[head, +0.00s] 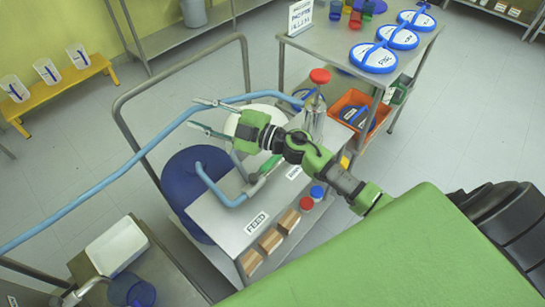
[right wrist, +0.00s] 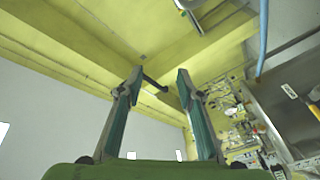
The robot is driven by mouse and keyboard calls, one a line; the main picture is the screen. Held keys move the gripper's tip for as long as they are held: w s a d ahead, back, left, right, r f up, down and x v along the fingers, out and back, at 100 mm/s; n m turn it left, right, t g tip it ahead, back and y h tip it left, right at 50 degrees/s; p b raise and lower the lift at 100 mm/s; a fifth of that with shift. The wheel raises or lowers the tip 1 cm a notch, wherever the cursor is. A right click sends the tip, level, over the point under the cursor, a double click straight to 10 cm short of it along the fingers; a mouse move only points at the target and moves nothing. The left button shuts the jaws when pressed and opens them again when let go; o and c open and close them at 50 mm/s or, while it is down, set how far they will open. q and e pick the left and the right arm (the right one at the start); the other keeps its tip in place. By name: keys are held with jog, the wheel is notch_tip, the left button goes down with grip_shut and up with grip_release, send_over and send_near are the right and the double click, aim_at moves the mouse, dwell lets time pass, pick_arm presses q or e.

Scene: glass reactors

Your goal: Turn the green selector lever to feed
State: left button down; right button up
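The green selector lever (head: 270,164) sits on a valve on the steel cart top, where a blue hose ends, in the head view. A FEED label (head: 256,223) lies on the cart top nearer the front left. A second label (head: 294,172), partly hidden by my arm, lies to the lever's right. My right gripper (head: 200,114) is above and behind the lever, apart from it, with its fingers pointing left. Its fingers are spread and empty, as the right wrist view (right wrist: 157,80) also shows. The lever does not show in the right wrist view. My left gripper is not in view.
A long blue hose (head: 110,173) passes close to my right fingers. A metal rail (head: 180,67) stands behind the cart, and a dark blue drum (head: 179,180) is at its left. A red knob (head: 319,76) rises right of my gripper. A side table (head: 340,40) holds blue-rimmed lids.

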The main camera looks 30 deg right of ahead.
notch_tip(320, 180, down, 3)
jog(key=a+n+g+y, duration=0.1)
jog(key=n+g, duration=0.3)
jog(key=g, duration=0.1)
jog(key=g+h, duration=0.8)
jog(key=g, duration=0.1)
send_near(272, 160)
jog(key=shift+w+a+f+n, duration=0.25)
jog(key=shift+a+f+n, duration=0.15)
jog(key=shift+a+f, duration=0.25)
jog(key=shift+d+p+x, duration=0.1)
jog(key=shift+p+x, duration=0.35)
jog(key=shift+x, duration=1.4)
jog(key=shift+d+p+x, duration=0.15)
jog(key=shift+p+x, duration=0.3)
jog(key=shift+x, duration=1.35)
jog(key=shift+s+f, duration=0.1)
jog(key=shift+s, duration=0.05)
grip_shut()
